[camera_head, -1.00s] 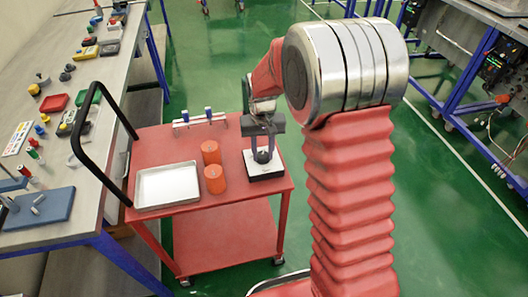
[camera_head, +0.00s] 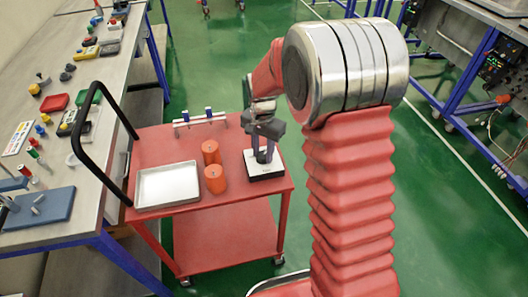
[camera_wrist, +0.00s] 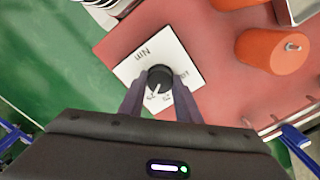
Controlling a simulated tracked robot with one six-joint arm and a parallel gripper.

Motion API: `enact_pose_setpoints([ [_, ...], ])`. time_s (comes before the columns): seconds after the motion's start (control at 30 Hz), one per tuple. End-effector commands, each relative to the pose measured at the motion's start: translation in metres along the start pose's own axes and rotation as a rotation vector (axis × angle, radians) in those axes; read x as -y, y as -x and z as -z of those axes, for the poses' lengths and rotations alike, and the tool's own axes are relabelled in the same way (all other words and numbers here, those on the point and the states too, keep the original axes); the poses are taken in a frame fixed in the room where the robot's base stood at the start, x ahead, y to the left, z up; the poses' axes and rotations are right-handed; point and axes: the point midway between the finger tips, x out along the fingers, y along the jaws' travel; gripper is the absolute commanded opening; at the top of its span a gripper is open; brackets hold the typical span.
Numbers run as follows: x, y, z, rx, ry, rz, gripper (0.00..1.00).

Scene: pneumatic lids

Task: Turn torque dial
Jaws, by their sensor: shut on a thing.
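The torque dial is a black round knob (camera_wrist: 160,78) with a white pointer mark, on a white square plate (camera_wrist: 138,49) with printed markings including "MIN". In the head view the dial's white plate (camera_head: 278,174) sits at the right end of the red cart top. My gripper (camera_wrist: 159,92) is shut on the knob, one grey finger on each side. In the head view my gripper (camera_head: 264,152) reaches down over the plate and hides most of the knob.
Two orange cylinders (camera_head: 211,152) stand left of the dial, close to it. A silver tray (camera_head: 167,186) lies on the cart (camera_head: 150,145) further left. A small rack with blue parts (camera_head: 200,119) stands at the back. A cluttered workbench is at the left.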

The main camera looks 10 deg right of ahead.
Motion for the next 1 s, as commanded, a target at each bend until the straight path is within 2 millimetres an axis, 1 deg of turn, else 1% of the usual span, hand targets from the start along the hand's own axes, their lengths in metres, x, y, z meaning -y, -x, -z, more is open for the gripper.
enact_pose_setpoints([
  [0.37,0.0019,0.0015,0.0025,-0.007,-0.004,0.006,0.08],
  [0.4,0.0019,0.0015,0.0026,-0.007,-0.004,0.006,0.32],
  [0.6,0.0009,0.0009,0.0016,-0.004,-0.004,0.004,0.46],
  [0.67,0.0007,0.0007,0.0014,-0.003,-0.004,0.003,0.49],
  [0.9,0.0002,0.001,0.0009,-0.002,-0.004,0.001,0.49],
  [1.0,0.0004,0.0048,0.001,-0.002,-0.004,0.002,0.49],
])
